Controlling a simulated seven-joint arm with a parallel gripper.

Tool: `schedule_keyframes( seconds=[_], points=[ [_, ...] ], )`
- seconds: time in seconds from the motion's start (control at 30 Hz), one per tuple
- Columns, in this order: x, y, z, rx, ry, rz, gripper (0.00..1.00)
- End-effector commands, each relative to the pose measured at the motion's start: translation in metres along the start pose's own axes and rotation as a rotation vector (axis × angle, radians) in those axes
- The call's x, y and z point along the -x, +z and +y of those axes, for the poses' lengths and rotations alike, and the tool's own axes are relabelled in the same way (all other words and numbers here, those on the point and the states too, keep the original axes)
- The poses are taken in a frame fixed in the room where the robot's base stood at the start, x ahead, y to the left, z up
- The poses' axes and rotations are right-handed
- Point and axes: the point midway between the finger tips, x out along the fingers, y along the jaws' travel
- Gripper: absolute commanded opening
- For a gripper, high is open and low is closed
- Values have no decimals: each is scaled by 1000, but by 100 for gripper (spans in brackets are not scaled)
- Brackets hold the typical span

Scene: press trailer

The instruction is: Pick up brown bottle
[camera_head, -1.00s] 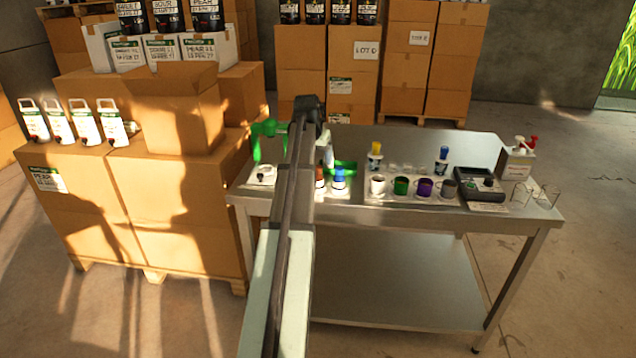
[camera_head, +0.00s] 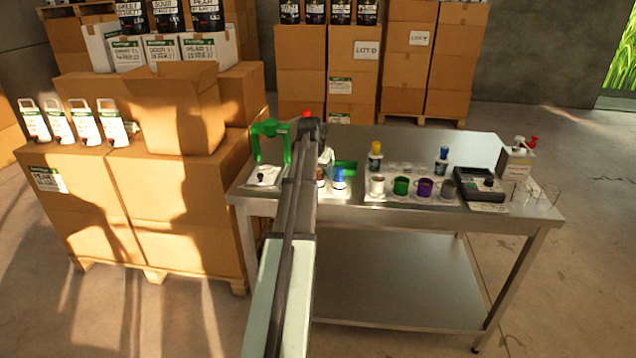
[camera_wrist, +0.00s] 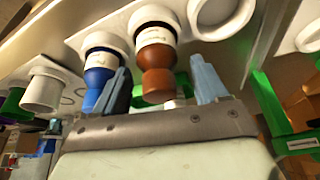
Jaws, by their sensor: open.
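The brown bottle (camera_wrist: 156,62) with a white label stands in a round white holder. In the wrist view it lies between the two blue-grey fingers of my gripper (camera_wrist: 160,88), which are spread apart with no visible grip on it. In the head view the brown bottle (camera_head: 320,178) shows only in part beside my arm, which hides most of the gripper. A blue bottle (camera_wrist: 100,68) stands beside the brown one, close to the left finger in the wrist view; it also shows in the head view (camera_head: 339,181).
A green frame (camera_head: 268,130) stands on the steel table (camera_head: 400,218) to the left. White, green and purple cups (camera_head: 425,188), a dark device (camera_head: 480,185) and a dispenser box (camera_head: 514,160) stand to the right. Stacked cartons (camera_head: 170,220) adjoin the table's left side.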

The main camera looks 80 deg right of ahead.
Motion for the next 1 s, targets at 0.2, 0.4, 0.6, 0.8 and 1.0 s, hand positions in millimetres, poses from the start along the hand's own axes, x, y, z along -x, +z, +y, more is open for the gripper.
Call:
schedule_keyframes(
  seconds=[0.2,0.4,0.6,0.8,1.0],
  points=[
    [0,0,0,0,0,0,66],
    [0,0,0,0,0,0,47],
    [1,0,0,0,0,0,28],
    [1,0,0,0,0,0,9],
    [1,0,0,0,0,0,9]
  ],
)
